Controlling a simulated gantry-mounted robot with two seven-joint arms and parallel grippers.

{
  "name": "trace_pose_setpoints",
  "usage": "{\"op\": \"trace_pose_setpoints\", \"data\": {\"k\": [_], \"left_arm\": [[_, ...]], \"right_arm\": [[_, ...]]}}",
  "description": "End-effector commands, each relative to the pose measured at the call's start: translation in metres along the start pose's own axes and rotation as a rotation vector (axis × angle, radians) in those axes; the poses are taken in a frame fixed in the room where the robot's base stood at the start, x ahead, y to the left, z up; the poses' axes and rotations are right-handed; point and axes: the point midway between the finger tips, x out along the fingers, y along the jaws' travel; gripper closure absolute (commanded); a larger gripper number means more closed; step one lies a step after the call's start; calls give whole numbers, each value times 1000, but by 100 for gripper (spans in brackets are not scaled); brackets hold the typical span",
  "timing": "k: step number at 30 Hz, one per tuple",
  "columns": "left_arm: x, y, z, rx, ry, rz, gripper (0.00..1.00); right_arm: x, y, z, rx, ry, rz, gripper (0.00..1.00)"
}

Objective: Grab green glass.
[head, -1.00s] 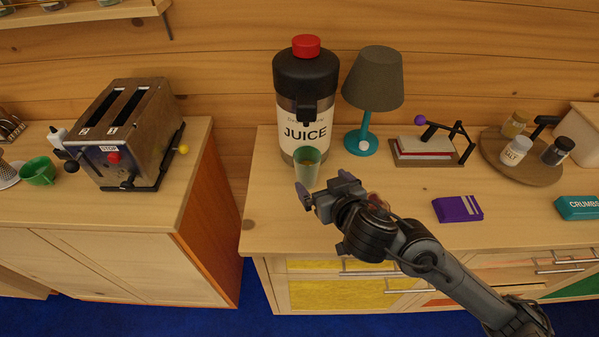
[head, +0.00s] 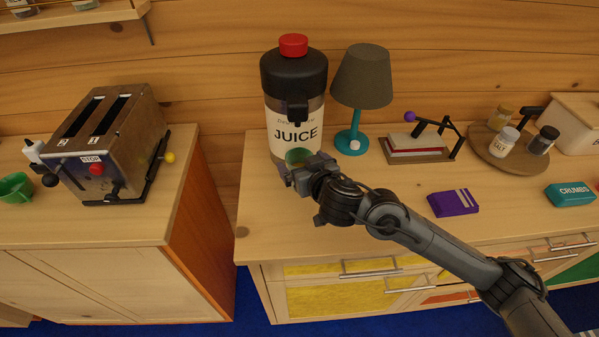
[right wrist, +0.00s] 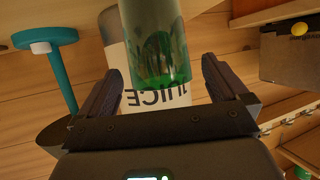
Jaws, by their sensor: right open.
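The green glass (head: 299,156) stands at the foot of the juice dispenser (head: 294,105), on the counter. In the head view its lower part is hidden behind my right gripper (head: 294,177). In the right wrist view the green glass (right wrist: 155,45) is between the two fingers of my right gripper (right wrist: 158,85), which are spread apart. There is a gap between the glass and each finger. My left gripper is not in view.
A teal lamp (head: 358,90) stands close to the right of the dispenser. A purple box (head: 453,203) lies on the counter (head: 400,222) to the right. A toaster (head: 107,140) and a green cup (head: 16,188) are on the left cabinet, across a gap.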

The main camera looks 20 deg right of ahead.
Motion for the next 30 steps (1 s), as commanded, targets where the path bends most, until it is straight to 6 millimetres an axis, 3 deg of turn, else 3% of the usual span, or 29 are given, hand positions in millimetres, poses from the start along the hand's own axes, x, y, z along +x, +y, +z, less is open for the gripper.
{"op": "trace_pose_setpoints", "data": {"k": [6,15,27,30], "left_arm": [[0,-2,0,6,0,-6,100],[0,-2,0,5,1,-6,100],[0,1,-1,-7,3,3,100],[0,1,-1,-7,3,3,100]], "right_arm": [[23,0,0,0,0,1,0],[26,0,0,0,0,0,0],[26,0,0,0,0,0,61],[26,0,-1,1,2,0,62]]}}
